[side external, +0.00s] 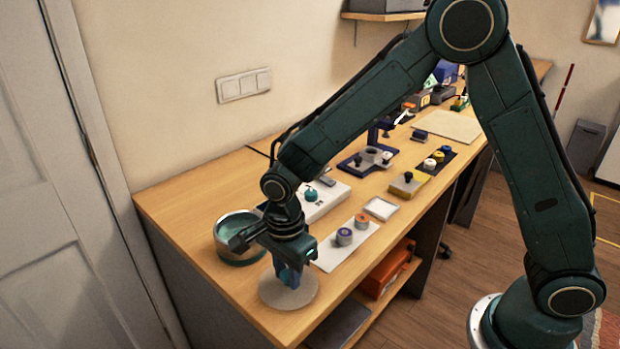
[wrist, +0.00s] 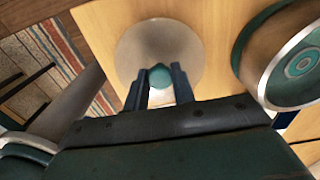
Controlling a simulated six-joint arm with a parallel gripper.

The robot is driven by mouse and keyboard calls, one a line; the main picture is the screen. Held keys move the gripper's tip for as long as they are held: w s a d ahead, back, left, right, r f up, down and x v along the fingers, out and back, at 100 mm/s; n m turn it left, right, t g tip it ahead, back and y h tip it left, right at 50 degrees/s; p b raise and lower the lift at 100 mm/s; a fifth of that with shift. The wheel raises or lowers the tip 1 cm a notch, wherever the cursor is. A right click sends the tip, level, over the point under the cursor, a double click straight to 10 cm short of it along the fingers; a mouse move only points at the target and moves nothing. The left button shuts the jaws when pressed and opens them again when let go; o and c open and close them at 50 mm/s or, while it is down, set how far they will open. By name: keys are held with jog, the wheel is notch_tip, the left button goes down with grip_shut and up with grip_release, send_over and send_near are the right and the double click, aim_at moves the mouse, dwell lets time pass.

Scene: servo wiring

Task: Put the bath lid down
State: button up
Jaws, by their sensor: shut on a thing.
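The bath lid is a pale grey round disc (side external: 289,291) near the front left end of the bench. In the wrist view the lid (wrist: 185,48) has a teal round knob (wrist: 160,76) at its middle. My gripper (side external: 290,276) points down over the lid and is shut on its knob. The fingertips (wrist: 159,84) lie on either side of the knob. The lid looks to be at or very near the bench top; I cannot tell if it touches. The bath, a round metal-rimmed pot (side external: 238,240), stands open behind the lid, with teal inside. It also shows in the wrist view (wrist: 290,60).
A white box with a teal knob (side external: 318,198) stands behind. A white sheet (side external: 335,252) with two small round pots lies to the right of my gripper. The bench's front edge (side external: 325,310) is close to the lid. More fixtures stand farther along the bench.

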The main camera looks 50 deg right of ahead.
aim_at(287, 273)
jog(key=shift+f, duration=0.1)
jog(key=o, duration=1)
notch_tip(287, 273, up, 12)
dwell(0.8)
